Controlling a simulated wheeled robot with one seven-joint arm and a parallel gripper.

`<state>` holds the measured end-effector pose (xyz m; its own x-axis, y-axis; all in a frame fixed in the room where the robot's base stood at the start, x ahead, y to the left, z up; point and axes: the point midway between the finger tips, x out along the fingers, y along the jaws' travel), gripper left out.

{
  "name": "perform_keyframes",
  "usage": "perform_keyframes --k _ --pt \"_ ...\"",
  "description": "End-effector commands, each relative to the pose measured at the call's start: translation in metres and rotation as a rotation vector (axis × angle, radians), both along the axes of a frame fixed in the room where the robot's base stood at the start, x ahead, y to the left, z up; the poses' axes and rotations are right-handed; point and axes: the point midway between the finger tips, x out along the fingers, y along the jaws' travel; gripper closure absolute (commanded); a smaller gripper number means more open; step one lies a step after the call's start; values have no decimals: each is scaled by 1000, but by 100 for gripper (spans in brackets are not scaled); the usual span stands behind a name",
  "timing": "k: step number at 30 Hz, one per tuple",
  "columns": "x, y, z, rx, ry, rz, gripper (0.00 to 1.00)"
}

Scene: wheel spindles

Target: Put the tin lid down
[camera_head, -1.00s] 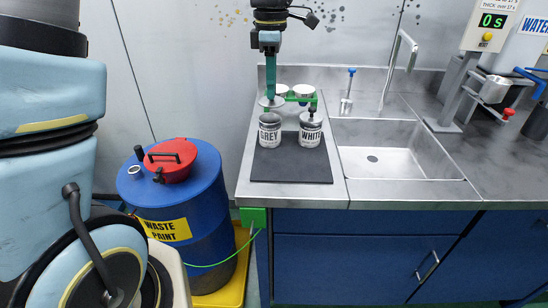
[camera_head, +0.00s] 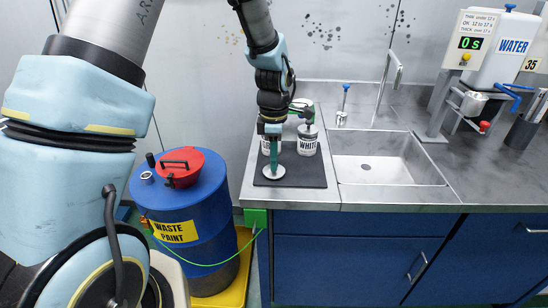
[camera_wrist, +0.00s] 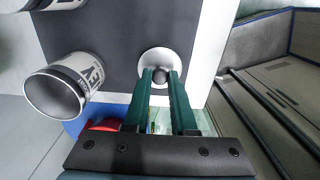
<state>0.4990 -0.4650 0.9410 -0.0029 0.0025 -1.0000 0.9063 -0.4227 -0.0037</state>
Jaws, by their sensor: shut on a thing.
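My gripper (camera_head: 273,160) is shut on the knob of a round grey tin lid (camera_head: 274,172), pointing down over the front left of the dark mat (camera_head: 316,172). In the wrist view the lid (camera_wrist: 158,57) lies flat below the fingertips (camera_wrist: 161,75), near the mat's edge. I cannot tell whether it touches the mat. The GREY tin (camera_wrist: 64,88) stands open beside it in the wrist view; my gripper partly hides it in the head view. The WHITE tin (camera_head: 307,141) stands to the right on the mat.
The sink (camera_head: 385,170) is right of the mat. The counter's front edge is close to the lid. A blue waste paint drum (camera_head: 190,215) with a red lid (camera_head: 181,167) stands on the floor at left. A timer stand (camera_head: 460,75) is at far right.

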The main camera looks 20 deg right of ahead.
Motion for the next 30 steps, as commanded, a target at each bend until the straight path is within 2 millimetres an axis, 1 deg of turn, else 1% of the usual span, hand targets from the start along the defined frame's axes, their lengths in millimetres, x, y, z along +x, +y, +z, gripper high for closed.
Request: perform_keyframes --k 3,13,14,21,22,30 --pt "0 0 -7 0 0 0 100" --pt "0 0 -11 -1 0 0 100" --pt "0 0 -11 -1 0 0 75" --pt "0 0 -10 -1 0 0 48" --pt "0 0 -10 -1 0 0 46" --pt "0 0 -7 -2 -1 0 46"
